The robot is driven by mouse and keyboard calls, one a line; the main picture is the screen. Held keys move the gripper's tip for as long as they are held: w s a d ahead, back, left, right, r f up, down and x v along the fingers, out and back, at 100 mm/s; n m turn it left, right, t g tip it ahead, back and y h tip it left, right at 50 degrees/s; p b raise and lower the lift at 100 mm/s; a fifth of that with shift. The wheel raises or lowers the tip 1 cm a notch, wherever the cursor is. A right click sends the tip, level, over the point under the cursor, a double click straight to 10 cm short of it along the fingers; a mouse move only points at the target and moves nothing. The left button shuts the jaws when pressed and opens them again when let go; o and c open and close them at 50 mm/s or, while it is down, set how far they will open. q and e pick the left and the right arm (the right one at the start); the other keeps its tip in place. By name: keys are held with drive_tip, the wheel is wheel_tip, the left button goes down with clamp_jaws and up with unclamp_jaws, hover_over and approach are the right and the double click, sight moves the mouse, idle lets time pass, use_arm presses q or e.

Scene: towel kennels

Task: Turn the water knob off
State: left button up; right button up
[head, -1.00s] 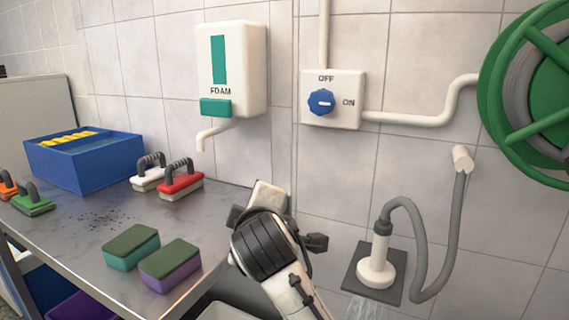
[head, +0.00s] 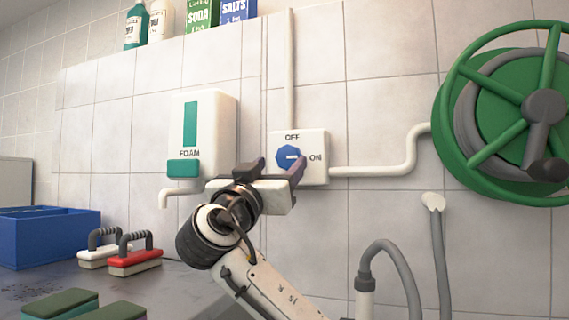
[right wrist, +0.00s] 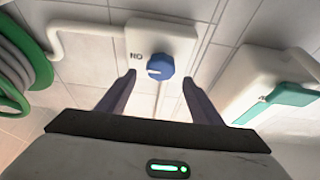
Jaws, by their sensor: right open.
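The blue water knob (head: 287,156) sits on a white wall plate (head: 316,142) marked OFF above and ON at the right. The knob's white mark lies roughly level, towards ON. My right gripper (head: 278,167) is raised in front of the plate, fingers open and empty. In the right wrist view the knob (right wrist: 160,64) appears between the two fingertips (right wrist: 159,78), a little beyond them; I see no contact. My left gripper is not in view.
A foam dispenser (head: 222,130) is on the wall just left of the plate. A green hose reel (head: 480,150) hangs at the right. A grey hose (head: 440,255) hangs below it. Brushes (head: 135,262) and a blue bin (head: 60,240) stand at the left.

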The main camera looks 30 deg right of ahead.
sight(286, 157)
drive_tip(key=x, duration=0.5)
drive_tip(key=shift+d, duration=0.1)
drive_tip(key=shift+w, duration=0.1)
drive_tip(key=c, duration=1)
